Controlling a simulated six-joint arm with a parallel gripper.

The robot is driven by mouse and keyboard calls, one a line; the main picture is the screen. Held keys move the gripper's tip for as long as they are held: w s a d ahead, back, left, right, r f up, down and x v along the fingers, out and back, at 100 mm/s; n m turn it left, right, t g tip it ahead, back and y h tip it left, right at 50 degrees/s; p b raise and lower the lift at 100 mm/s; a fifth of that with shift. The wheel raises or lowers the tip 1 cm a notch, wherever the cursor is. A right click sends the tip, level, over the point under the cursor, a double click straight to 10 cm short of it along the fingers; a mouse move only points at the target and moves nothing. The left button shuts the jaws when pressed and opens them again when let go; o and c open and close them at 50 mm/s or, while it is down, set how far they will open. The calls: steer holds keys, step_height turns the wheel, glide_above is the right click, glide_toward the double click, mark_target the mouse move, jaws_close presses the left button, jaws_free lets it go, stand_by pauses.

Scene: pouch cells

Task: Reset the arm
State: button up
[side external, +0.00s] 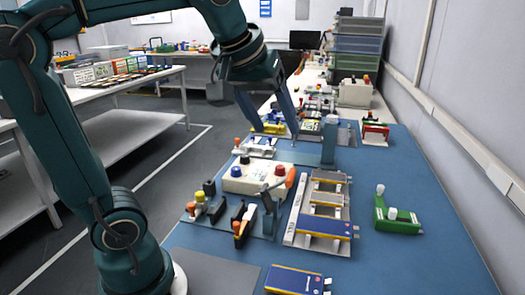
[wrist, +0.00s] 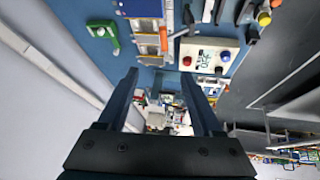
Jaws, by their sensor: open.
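My gripper (side external: 277,130) is open and empty, raised above the far part of the blue bench mat (side external: 420,262). In the wrist view my gripper (wrist: 160,70) shows two dark fingers spread apart with nothing between them. A blue and yellow pouch cell (side external: 294,281) lies flat at the near edge of the bench. Another blue and yellow piece (side external: 325,226) lies across the near end of a metal fixture rack (side external: 325,203). The rack also shows at the top of the wrist view (wrist: 148,40). The gripper is apart from both.
A cream control box (side external: 255,180) with coloured knobs stands left of the rack, near small clamps (side external: 240,222). A blue-grey post (side external: 330,140) stands close to the gripper. A green device (side external: 396,218) sits at right. Stacked bins (side external: 357,50) stand at the back. The right mat is mostly clear.

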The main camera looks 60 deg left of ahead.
steer(key=s+d+f+m+h, duration=0.2)
steer(key=s+d+f+m, duration=0.4)
steer(key=s+f, duration=0.4)
steer(key=shift+f+m, duration=0.35)
steer(key=shift+m, duration=0.35)
